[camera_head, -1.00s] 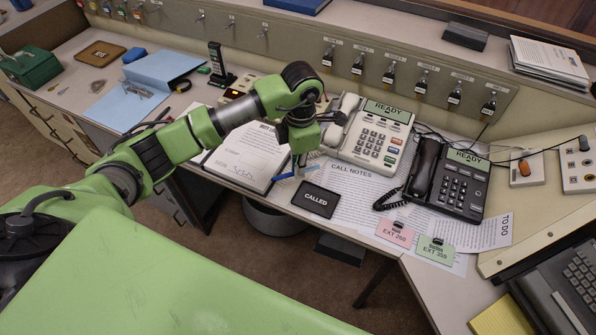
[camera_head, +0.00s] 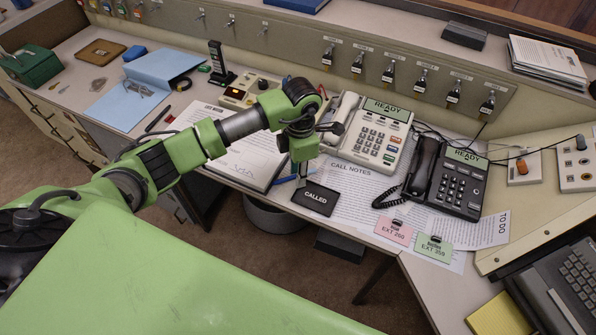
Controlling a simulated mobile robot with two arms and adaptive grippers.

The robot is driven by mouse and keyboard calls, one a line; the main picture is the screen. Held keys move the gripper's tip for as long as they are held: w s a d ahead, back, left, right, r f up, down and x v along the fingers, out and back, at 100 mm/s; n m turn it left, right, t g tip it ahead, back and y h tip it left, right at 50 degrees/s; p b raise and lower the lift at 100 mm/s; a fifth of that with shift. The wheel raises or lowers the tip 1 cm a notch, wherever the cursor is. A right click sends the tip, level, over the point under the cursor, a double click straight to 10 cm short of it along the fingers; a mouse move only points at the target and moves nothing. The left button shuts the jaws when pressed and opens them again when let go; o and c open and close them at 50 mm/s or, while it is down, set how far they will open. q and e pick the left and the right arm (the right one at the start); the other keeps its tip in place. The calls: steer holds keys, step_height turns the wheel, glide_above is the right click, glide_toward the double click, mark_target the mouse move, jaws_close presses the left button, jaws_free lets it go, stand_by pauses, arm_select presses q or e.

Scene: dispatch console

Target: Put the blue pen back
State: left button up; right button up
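The blue pen (camera_head: 286,180) shows at the front edge of the desk, between the clipboard with paper and the black CALLED sign. My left gripper (camera_head: 302,178) points down at the pen, and its fingers cover the pen's middle. A short bit of the pen shows on each side of the fingers. The fingertips are small and seen edge-on, so I cannot tell whether they are closed on it. My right gripper is not in view.
The beige desk phone (camera_head: 368,135) and black phone (camera_head: 447,180) are behind and right. The clipboard (camera_head: 245,158) lies left, with a dark pen (camera_head: 158,118) beyond it.

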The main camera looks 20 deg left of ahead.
arm_select(q)
steer(key=shift+r, duration=0.1)
steer(key=shift+r, duration=0.2)
step_height(320, 180, up, 12)
steer(key=b, duration=0.2)
steer(key=shift+d+f, duration=0.15)
steer(key=shift+w, duration=0.1)
